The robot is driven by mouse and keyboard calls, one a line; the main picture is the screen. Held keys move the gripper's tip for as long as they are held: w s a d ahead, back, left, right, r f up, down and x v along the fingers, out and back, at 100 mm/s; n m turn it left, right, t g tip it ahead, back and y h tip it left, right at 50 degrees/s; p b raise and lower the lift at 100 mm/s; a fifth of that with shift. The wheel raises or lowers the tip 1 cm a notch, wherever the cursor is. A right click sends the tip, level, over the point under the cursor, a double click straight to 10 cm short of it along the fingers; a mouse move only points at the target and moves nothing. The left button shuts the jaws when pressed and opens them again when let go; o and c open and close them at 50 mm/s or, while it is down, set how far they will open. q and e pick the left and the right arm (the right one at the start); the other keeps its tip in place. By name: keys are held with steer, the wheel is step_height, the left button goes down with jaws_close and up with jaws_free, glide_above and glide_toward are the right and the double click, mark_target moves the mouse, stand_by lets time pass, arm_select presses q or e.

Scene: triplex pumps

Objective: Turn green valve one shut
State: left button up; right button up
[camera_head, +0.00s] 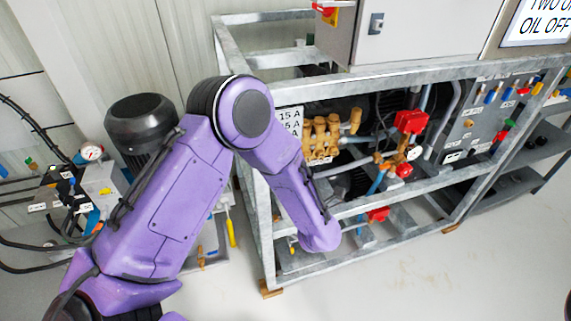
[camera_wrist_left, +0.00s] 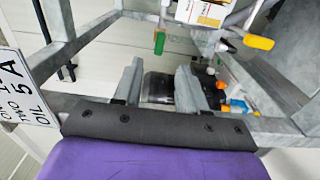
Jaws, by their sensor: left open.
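A small green handle (camera_wrist_left: 159,42) shows in the left wrist view, beyond the fingertips and roughly in line with the gap between them. I cannot read a number on it, so I cannot tell if it is valve one. My left gripper (camera_wrist_left: 158,72) is open, its two grey fingers apart with nothing held between them. In the head view it is hidden behind my purple forearm, which reaches down at the frame's left end. Another green handle (camera_head: 509,123) shows on the grey panel at the right in the head view. My right gripper is not in view.
A galvanised frame (camera_head: 357,204) encloses a brass pump head (camera_head: 322,136) and red valve parts (camera_head: 410,122). A yellow handle (camera_wrist_left: 258,42) hangs right of the green one. A white sign (camera_wrist_left: 25,88) is close on the left. Open floor (camera_head: 400,280) lies in front.

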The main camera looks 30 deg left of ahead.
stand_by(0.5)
arm_select(q)
steer(key=s+d+f+m+g+h+p, duration=0.1)
steer(key=s+f+m+h, duration=0.3)
steer(key=f+m, duration=0.35)
steer(key=s+d+f+m+h, duration=0.2)
steer(key=s+f+m+h, duration=0.25)
steer(key=f+m, duration=0.3)
steer(key=s+a+f+m+g, duration=0.1)
steer(key=s+f+m+g, duration=0.1)
steer(key=s, duration=0.5)
steer(key=s+a+f+m+g+h+p, duration=0.1)
steer(key=s+a+f+m+g, duration=0.1)
steer(key=s, duration=0.6)
steer(key=s+a+f+m+g+p, duration=0.1)
steer(key=s+a+f+m+g, duration=0.1)
steer(key=s, duration=0.6)
steer(key=shift+a+f+g+h, duration=0.15)
steer(key=shift+f+g+h, duration=0.2)
steer(key=shift+f+g, duration=0.5)
